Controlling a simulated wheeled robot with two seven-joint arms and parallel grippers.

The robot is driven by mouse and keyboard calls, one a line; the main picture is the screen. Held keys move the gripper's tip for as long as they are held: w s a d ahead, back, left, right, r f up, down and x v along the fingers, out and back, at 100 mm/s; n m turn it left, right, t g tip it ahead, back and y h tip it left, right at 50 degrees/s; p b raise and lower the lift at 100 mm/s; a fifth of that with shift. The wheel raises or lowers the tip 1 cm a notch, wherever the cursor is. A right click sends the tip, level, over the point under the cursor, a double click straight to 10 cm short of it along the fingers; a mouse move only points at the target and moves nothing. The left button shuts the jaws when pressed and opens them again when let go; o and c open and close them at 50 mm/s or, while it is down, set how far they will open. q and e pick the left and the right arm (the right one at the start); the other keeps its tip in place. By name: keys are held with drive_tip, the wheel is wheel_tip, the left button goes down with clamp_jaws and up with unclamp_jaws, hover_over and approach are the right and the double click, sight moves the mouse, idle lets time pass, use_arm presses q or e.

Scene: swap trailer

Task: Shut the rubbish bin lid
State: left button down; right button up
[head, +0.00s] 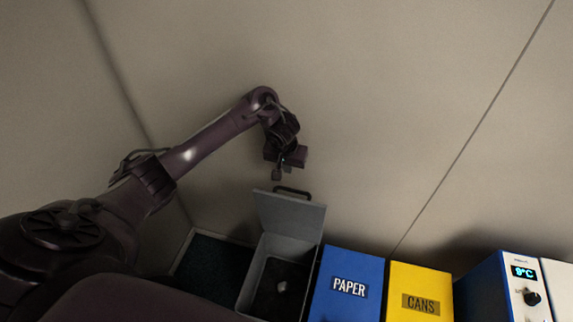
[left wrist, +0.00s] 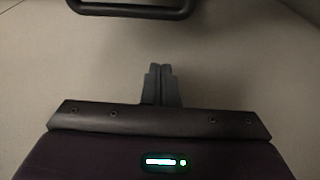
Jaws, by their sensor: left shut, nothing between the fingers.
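The grey rubbish bin (head: 244,294) stands at the bottom middle of the head view. Its lid (head: 288,217) is open and stands up at the bin's back, towards the wall. A dark handle (head: 293,191) sits on the lid's upper edge; a dark bar, which looks like this handle (left wrist: 130,11), crosses the top of the left wrist view. A small pale thing lies inside the bin. My left gripper (head: 282,171) is just above the handle, apart from it. In the left wrist view its fingers (left wrist: 160,85) are together and empty. My right gripper is not in view.
A blue PAPER bin (head: 347,265) stands right of the grey bin, then a yellow CANS bin (head: 420,283). Farther right is a blue and white unit with a 9°C display (head: 524,271). A plain wall is behind. A dark patch of floor (head: 213,262) lies left of the bin.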

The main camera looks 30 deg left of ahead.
use_arm(q)
drive_tip(key=s, duration=0.1)
drive_tip(key=s+f+p, duration=0.1)
drive_tip(key=s+d, duration=0.1)
drive_tip(key=shift+s+f, duration=0.2)
drive_tip(key=shift+s, duration=0.05)
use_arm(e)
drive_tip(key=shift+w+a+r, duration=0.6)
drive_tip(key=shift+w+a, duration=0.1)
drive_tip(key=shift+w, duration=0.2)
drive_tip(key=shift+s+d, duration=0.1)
